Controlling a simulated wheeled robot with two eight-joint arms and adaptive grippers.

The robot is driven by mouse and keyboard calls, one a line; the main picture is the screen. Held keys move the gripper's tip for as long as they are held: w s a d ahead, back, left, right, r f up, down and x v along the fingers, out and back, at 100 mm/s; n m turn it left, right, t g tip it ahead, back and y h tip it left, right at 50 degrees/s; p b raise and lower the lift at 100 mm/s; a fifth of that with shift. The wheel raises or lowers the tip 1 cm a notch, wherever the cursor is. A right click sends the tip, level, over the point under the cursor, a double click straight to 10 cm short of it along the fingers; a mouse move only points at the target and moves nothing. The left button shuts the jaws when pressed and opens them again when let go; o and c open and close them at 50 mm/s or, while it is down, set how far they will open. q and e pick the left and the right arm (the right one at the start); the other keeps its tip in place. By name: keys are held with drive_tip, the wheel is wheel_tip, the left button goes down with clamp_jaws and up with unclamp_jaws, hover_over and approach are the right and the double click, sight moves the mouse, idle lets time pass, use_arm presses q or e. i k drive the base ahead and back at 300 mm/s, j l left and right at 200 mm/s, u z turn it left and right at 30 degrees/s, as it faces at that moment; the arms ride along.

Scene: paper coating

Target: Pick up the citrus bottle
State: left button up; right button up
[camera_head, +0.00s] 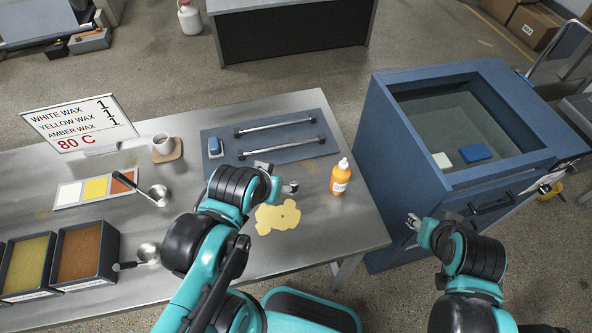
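The citrus bottle (340,180) is orange with a white cap. It stands upright near the right end of the metal table (348,236). My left gripper (288,186) is over the table, to the left of the bottle and apart from it. Its fingers are small and partly hidden by the arm, so its opening is unclear. My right gripper (411,222) is off the table's right edge, in front of the blue cabinet, and apart from the bottle. Its opening is too small to judge.
A yellow patch (270,217) lies left of the bottle. A blue mat (225,139) with two metal bars lies behind it. The open blue cabinet (400,152) stands right of the table.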

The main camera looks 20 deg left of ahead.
sight(342, 173)
drive_tip(key=k+j+u, duration=0.2)
drive_tip(key=k, duration=0.2)
drive_tip(key=k+j+u, duration=0.25)
drive_tip(key=k+j, duration=0.1)
drive_tip(key=k, duration=0.05)
